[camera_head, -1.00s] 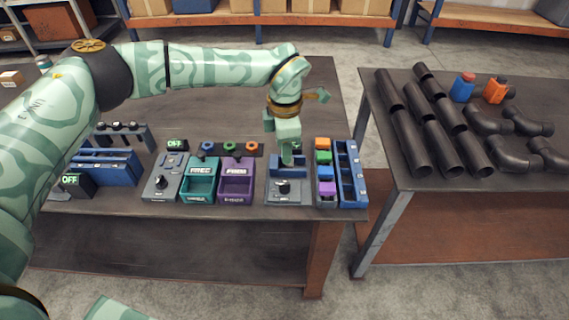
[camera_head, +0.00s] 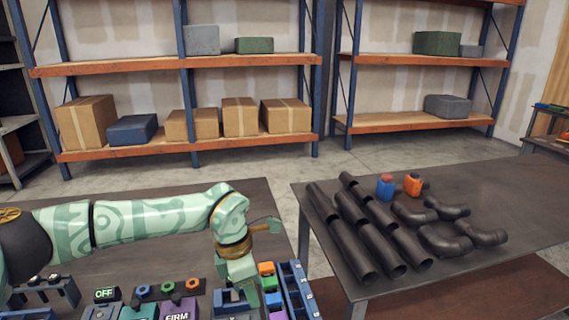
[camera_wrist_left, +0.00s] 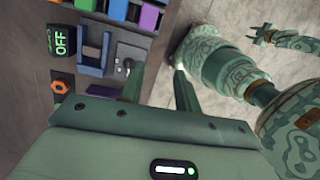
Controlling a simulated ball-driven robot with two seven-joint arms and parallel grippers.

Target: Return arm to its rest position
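My left arm comes in from the left over the left workbench (camera_head: 150,215). Its gripper (camera_head: 250,298) points down by the coloured blocks near the bottom of the head view. In the left wrist view the left gripper's two fingers (camera_wrist_left: 160,88) are apart, with nothing held between them. My right gripper (camera_wrist_left: 262,34) shows small at the upper right of the left wrist view, over the floor, with its prongs apart. It is out of the head view.
Beside the left gripper are a blue rack (camera_head: 295,290), an orange block (camera_head: 266,268) and a green "OFF" display (camera_head: 105,294). The right table holds dark pipes (camera_head: 350,225), elbows (camera_head: 450,240), and blue (camera_head: 386,188) and orange (camera_head: 413,185) containers. Shelves (camera_head: 190,148) stand behind.

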